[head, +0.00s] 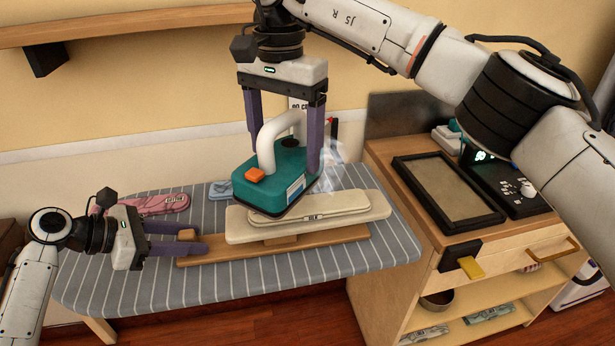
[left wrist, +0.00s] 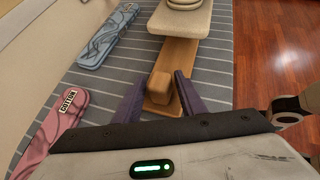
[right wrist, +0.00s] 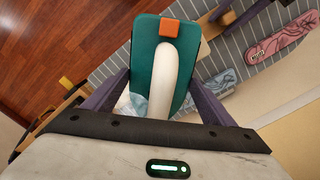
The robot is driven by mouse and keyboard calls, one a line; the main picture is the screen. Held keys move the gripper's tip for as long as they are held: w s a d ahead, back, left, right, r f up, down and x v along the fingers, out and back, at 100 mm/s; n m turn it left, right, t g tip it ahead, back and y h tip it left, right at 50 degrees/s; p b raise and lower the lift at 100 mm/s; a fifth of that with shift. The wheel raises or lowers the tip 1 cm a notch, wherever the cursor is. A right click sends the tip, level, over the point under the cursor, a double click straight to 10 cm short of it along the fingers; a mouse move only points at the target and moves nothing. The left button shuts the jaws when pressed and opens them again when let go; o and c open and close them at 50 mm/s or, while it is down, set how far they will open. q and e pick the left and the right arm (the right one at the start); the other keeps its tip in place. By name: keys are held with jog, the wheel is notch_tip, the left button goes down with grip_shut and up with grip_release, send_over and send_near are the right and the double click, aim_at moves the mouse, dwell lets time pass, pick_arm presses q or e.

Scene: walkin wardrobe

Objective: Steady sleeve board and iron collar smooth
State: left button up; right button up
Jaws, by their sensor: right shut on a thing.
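The teal iron (head: 270,180) with a white handle (right wrist: 167,75) and orange button is held by my right gripper (head: 285,165), shut on it. The iron is over the left part of a cream collar-like piece (head: 350,204) with a dark label; I cannot tell whether its soleplate touches. That piece lies on the padded sleeve board (head: 375,213), which has a wooden base (head: 330,239). My left gripper (head: 203,238) is open, its fingers on either side of the wooden block (left wrist: 160,87) at the base's left end, with narrow gaps.
The striped ironing board (head: 225,283) carries a pink piece (head: 160,204) labelled cotton and a blue piece (left wrist: 107,35) behind the sleeve board. Whitish vapour shows beside the iron. A wooden cabinet (head: 400,262) with a dark-framed tray (head: 447,190) stands at right. A shelf (head: 150,22) is above.

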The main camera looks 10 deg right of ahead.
pick_arm(q)
jog(key=shift+o, duration=1.3)
jog(key=shift+a, duration=0.1)
jog(key=v, duration=1.2)
